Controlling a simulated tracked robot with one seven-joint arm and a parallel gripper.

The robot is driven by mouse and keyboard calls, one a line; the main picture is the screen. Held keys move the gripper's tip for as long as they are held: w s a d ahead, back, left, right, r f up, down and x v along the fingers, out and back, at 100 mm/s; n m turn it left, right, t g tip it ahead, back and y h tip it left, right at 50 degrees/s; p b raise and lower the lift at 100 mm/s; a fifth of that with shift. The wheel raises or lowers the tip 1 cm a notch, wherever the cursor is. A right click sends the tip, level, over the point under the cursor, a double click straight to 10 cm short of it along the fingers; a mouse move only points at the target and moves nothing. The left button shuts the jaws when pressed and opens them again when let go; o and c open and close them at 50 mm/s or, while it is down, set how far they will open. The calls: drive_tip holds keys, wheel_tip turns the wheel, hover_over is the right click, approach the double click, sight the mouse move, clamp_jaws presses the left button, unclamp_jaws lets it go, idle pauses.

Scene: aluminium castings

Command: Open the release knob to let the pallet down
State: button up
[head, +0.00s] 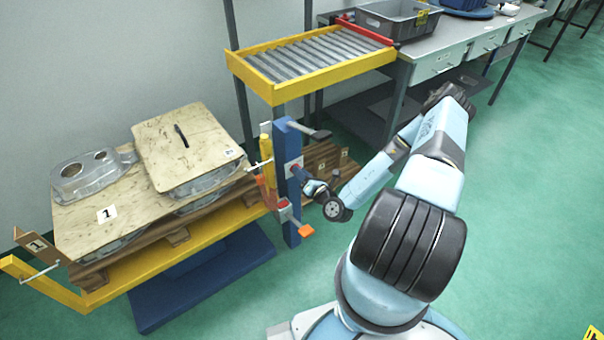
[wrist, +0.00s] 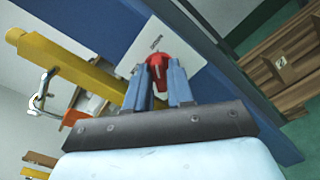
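The red release knob (wrist: 158,68) sits on a white labelled plate (wrist: 190,58) on the blue post (wrist: 225,65). In the head view the knob (head: 295,167) is a small red spot on the post (head: 292,140). My gripper (wrist: 158,78) reaches the post from the right, its two blue fingers either side of the knob and close against it; they look shut on it. In the head view my gripper (head: 302,176) partly covers the plate. The pallet (head: 176,237) is wooden, raised on yellow forks (head: 205,235), and carries castings between boards.
An orange lever (head: 306,230) and a dark handle (head: 321,134) stick out of the post. A yellow-framed roller table (head: 320,55) stands behind, joined by a workbench (head: 440,45) with a grey crate (head: 395,18).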

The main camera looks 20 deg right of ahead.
clamp_jaws()
drive_tip(key=shift+d, duration=0.1)
drive_tip(key=shift+m, duration=0.5)
drive_tip(key=shift+o, duration=1.7)
unclamp_jaws()
drive_tip(key=v, duration=1.3)
drive_tip(key=shift+s, duration=0.35)
drive_tip(key=shift+d, duration=0.1)
